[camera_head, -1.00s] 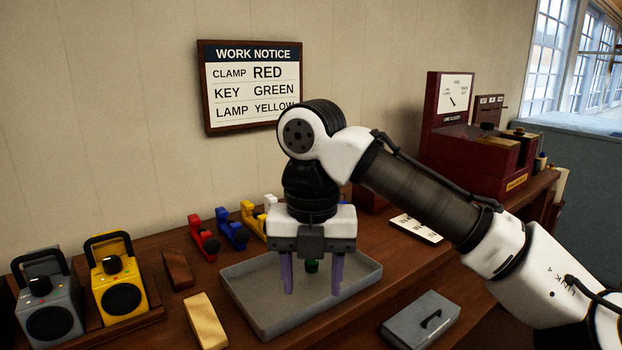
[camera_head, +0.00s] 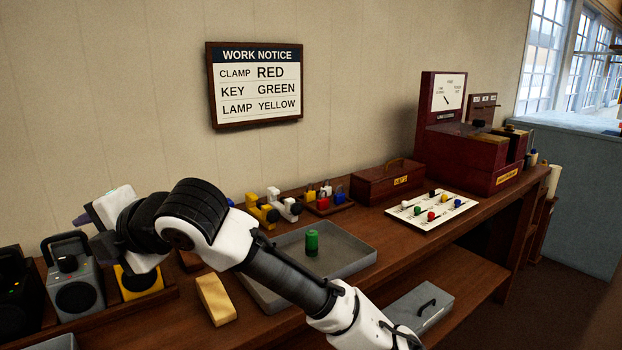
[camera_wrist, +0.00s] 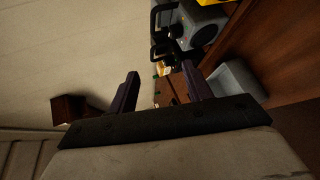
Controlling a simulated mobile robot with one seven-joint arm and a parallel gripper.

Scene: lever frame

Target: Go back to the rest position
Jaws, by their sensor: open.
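My gripper (camera_wrist: 163,84) shows in the wrist view with its two dark purple fingers spread apart and nothing between them. In the head view it is at the far left, raised in front of the wall and turned sideways, with only a purple fingertip (camera_head: 82,219) showing. My arm crosses the bench front from the lower right. A green cylinder (camera_head: 312,243) stands upright in the grey tray (camera_head: 357,263), well apart from my gripper.
A grey lamp (camera_head: 75,284) and a yellow lamp (camera_head: 138,283), partly hidden by my arm, stand below my gripper. A tan block (camera_head: 215,300) lies left of the tray. A white board with coloured pegs (camera_head: 432,215) and a dark red box (camera_head: 392,182) are further right.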

